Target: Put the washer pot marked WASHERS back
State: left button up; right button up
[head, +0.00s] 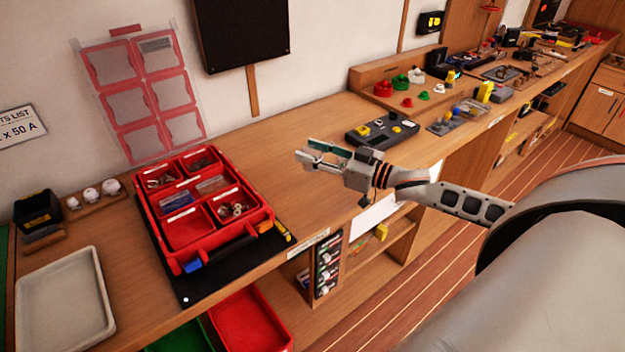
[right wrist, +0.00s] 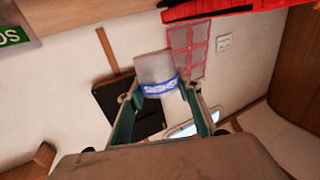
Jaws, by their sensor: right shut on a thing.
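My right gripper (head: 308,151) is above the bench, right of the open red case (head: 140,205). The right wrist view shows it shut on a grey cylindrical pot (right wrist: 152,67) with a blue band. The white lettering on the band is too blurred to read. In the head view the pot is hard to tell apart from the fingers. The red case has several compartments; some hold small metal parts, and the front left compartment (head: 188,230) looks empty. My left gripper is out of view.
A black mat (head: 205,288) lies under the case. A grey tray (head: 62,300) and a black bin (head: 37,212) are at the left. A black box with yellow parts (head: 382,130) stands behind the gripper. Bench between case and box is mostly clear.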

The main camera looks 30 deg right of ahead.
notch_tip(320, 180, down, 4)
jog(key=shift+f, duration=0.1)
pick_arm(q)
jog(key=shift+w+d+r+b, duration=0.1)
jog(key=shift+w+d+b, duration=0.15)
jog(key=shift+b, duration=0.2)
pick_arm(e)
jog(key=shift+f, duration=2.15)
jog(key=o, duration=1.1)
jog(key=shift+f, duration=0.1)
jog(key=shift+s+d, duration=0.25)
jog(key=shift+s, duration=0.25)
jog(key=v, duration=1.1)
